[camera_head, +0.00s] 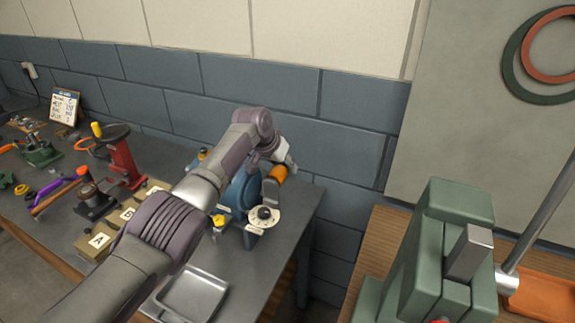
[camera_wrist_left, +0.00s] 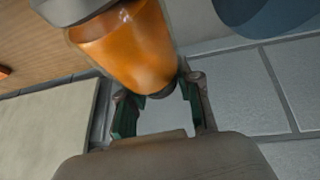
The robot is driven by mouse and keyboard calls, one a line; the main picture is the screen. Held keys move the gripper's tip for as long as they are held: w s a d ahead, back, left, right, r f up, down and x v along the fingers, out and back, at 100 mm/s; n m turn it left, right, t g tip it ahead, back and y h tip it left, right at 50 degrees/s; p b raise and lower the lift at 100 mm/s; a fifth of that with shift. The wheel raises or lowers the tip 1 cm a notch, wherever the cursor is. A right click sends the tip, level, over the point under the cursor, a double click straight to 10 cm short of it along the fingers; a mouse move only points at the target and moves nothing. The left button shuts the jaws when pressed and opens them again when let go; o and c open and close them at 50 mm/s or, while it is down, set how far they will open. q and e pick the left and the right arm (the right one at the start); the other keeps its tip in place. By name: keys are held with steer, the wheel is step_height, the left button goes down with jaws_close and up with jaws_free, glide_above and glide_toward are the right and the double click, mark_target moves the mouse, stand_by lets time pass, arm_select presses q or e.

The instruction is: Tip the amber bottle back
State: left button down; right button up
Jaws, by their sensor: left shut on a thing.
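The amber bottle (camera_head: 278,174) is at the blue casing (camera_head: 238,192) near the table's far right corner. It leans, with a grey piece (camera_head: 271,194) below it. My left gripper (camera_head: 284,160) is at the bottle's upper end, shut on it. In the left wrist view the amber bottle (camera_wrist_left: 130,45) is large and tilted, its narrow dark end between the fingers of my left gripper (camera_wrist_left: 163,97). A grey part (camera_wrist_left: 75,8) meets its wide end. My left forearm hides part of the casing. My right gripper is not in view.
A metal tray (camera_head: 192,294) lies at the table's front. Tan blocks (camera_head: 97,243), one marked A, and a red stand (camera_head: 122,158) are on the left. A blue block wall (camera_head: 300,120) is close behind. A green vise-like machine (camera_head: 440,250) stands on the wooden table at right.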

arm_select(q)
steer(key=shift+s+a+f, duration=0.1)
steer(key=shift+s+f, duration=0.15)
steer(key=shift+f, duration=0.4)
steer(key=c, duration=1.2)
jaws_free()
steer(key=o, duration=0.4)
steer(key=shift+w, duration=0.15)
steer(key=shift+o, duration=0.2)
steer(key=shift+r, duration=0.25)
steer(key=shift+a+r, duration=0.1)
steer(key=shift+r, duration=0.2)
steer(key=v, duration=1.1)
steer(key=shift+a+r, duration=0.1)
